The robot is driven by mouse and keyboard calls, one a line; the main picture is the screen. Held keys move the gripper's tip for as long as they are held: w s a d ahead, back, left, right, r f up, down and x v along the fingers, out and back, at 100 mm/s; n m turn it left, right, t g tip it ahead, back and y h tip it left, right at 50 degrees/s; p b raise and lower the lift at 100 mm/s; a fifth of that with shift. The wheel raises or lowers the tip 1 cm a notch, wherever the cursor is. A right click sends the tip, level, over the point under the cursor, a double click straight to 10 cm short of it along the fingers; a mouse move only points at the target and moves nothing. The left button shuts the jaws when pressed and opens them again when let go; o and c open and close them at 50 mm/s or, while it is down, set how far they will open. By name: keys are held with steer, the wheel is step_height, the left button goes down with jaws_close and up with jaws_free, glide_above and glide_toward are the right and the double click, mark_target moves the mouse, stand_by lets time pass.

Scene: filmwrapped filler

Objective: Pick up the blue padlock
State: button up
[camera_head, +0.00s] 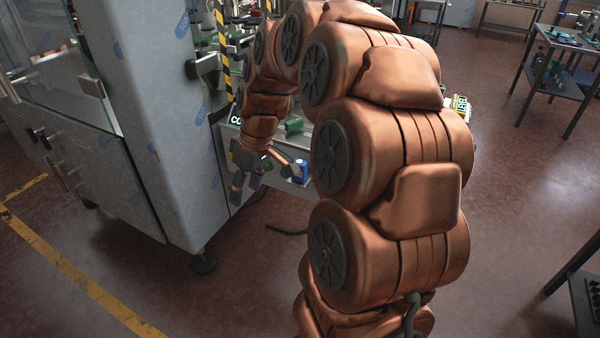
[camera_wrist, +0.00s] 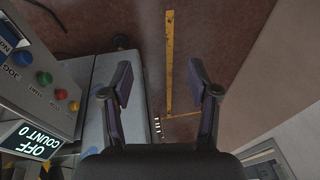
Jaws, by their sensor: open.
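A green object (camera_head: 293,126) lies on the machine behind the blue one. A large grey cabinet (camera_head: 150,110) stands close left of my gripper. A control panel (camera_wrist: 45,85) with coloured buttons is at left in the wrist view. The floor (camera_head: 260,270) in front is mostly clear.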

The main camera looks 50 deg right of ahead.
steer(key=w+d+f+t, duration=0.1)
steer(key=w+d, duration=0.1)
steer(key=d, duration=0.4)
steer(key=w+d+f+t, duration=0.1)
steer(key=w+d, duration=0.1)
steer(key=d, duration=0.5)
glide_toward(302, 162)
steer(key=shift+t+h, duration=0.3)
steer(key=shift+h, duration=0.1)
steer(key=f, duration=0.1)
steer(key=a+f, duration=0.1)
steer(key=f, duration=0.1)
steer(key=w+f, duration=0.1)
steer(key=shift+w+a+f+b, duration=0.1)
steer(key=shift+a+f+b, duration=0.15)
steer(key=shift+a+b, duration=0.1)
steer(key=shift+d+f, duration=0.2)
steer(key=shift+d, duration=0.1)
steer(key=shift+w+f, duration=0.1)
steer(key=shift+f, duration=0.2)
steer(key=shift+p+x, duration=0.8)
steer(key=shift+x, duration=0.75)
steer(key=shift+p+x, duration=0.6)
steer(key=shift+x, duration=1.35)
steer(key=shift+r, duration=0.1)
jaws_close()
